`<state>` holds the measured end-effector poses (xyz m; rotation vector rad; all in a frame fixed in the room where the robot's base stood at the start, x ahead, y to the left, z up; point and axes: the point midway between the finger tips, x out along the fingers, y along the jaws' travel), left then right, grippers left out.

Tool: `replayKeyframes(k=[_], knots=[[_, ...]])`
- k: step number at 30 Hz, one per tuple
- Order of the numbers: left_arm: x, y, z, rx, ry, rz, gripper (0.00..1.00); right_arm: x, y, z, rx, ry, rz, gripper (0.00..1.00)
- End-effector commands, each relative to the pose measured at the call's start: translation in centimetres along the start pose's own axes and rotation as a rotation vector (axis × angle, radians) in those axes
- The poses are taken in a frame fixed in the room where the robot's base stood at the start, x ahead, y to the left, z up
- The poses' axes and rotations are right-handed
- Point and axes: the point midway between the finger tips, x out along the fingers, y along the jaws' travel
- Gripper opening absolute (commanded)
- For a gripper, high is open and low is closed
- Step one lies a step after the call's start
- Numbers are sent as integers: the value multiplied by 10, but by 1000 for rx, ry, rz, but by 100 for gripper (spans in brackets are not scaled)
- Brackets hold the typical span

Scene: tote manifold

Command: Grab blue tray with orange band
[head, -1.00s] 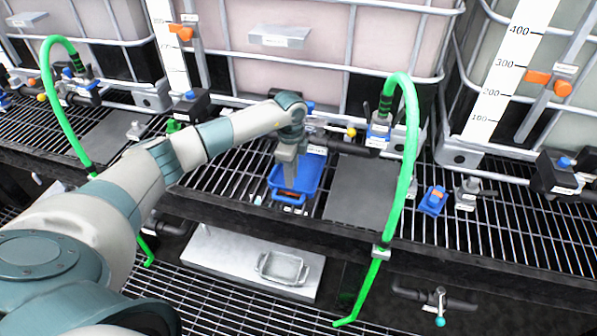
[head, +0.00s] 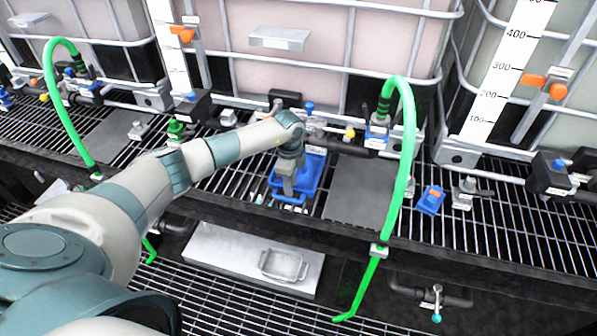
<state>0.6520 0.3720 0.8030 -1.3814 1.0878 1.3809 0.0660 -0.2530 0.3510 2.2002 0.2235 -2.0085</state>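The blue tray (head: 315,171) sits on the grated rack in the middle of the head view, below the valve of the central tank. My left gripper (head: 288,190) reaches down over the tray's near side and covers part of it. The gripper and tray overlap in the picture; I cannot tell whether they touch. The orange band is hidden now behind the gripper. The fingertips are too small and dark to show whether they are open or shut. My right gripper is not in view.
A green hose (head: 408,150) arches down to the right of the tray. A grey plate (head: 360,190) lies between them. A small blue object with an orange patch (head: 431,200) stands further right.

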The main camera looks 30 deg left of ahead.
Motion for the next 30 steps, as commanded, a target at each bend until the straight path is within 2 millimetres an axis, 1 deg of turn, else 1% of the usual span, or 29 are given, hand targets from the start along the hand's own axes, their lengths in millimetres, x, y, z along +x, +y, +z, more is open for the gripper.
replayKeyframes(k=[12,14,15,16,30], knots=[[0,0,0,0,0,0,25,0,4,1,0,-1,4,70],[0,0,0,0,0,0,11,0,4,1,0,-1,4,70],[0,0,0,0,0,0,1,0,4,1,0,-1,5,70],[0,0,0,0,0,0,0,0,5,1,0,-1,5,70],[-1,0,0,0,0,-1,0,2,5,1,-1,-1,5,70]])
